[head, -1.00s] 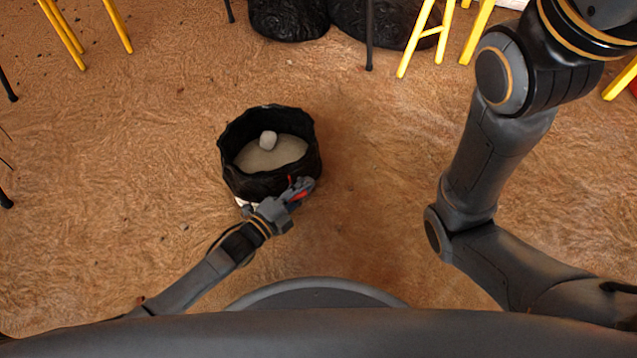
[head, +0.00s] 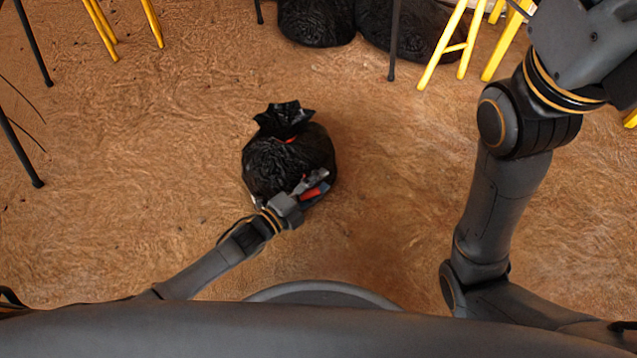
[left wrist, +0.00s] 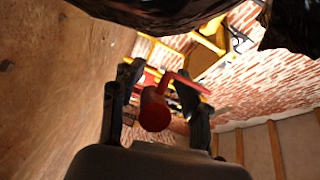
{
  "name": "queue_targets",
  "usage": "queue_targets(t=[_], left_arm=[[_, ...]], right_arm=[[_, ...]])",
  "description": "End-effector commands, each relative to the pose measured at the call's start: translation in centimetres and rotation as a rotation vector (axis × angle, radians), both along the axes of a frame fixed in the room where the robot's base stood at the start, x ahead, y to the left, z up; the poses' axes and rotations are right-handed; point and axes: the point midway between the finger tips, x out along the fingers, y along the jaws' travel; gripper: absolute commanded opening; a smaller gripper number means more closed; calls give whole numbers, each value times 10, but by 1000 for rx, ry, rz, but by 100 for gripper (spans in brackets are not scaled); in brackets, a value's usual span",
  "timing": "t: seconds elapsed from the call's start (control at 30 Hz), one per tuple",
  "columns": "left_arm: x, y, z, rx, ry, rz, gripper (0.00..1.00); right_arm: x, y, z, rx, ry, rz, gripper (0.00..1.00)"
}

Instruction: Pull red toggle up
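The black bag (head: 290,165) stands on the floor, its neck gathered at the top. A little red (head: 291,140) shows at the neck. My left gripper (head: 313,187) is at the bag's lower right side. The red toggle (left wrist: 155,110) lies between its two fingers (left wrist: 160,105) in the left wrist view, with a thin red strap running off to the right. The fingers stand apart, with a gap visible beside the toggle. The toggle also shows at the gripper in the head view (head: 314,192). My right arm is at the right; its fingers are out of view.
More black bags (head: 315,22) lie at the back. Yellow stool legs (head: 440,50) and thin dark legs (head: 393,40) stand along the back and left. The brown floor around the bag is clear.

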Motion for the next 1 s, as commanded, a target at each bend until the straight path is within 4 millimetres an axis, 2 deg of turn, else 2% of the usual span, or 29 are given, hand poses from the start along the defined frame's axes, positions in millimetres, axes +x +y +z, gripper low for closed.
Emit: queue_targets(t=[0.2, 0.33, 0.7, 0.83, 1.0], left_arm=[[-2, 1, -2, 3, 3, 0, 43], [-10, 9, -2, 4, 5, 1, 43], [-66, 59, 4, 3, 5, 0, 43], [-81, 72, 5, 2, 4, 0, 43], [-89, 79, 7, 2, 2, -1, 43]], right_arm=[[-1, 0, 0, 1, -4, 1, 40], [-1, 0, 0, 1, -3, 0, 40], [0, 0, 0, 1, -2, 0, 40], [0, 0, 0, 1, -2, 0, 40], [0, 0, 0, 1, -2, 0, 40]])
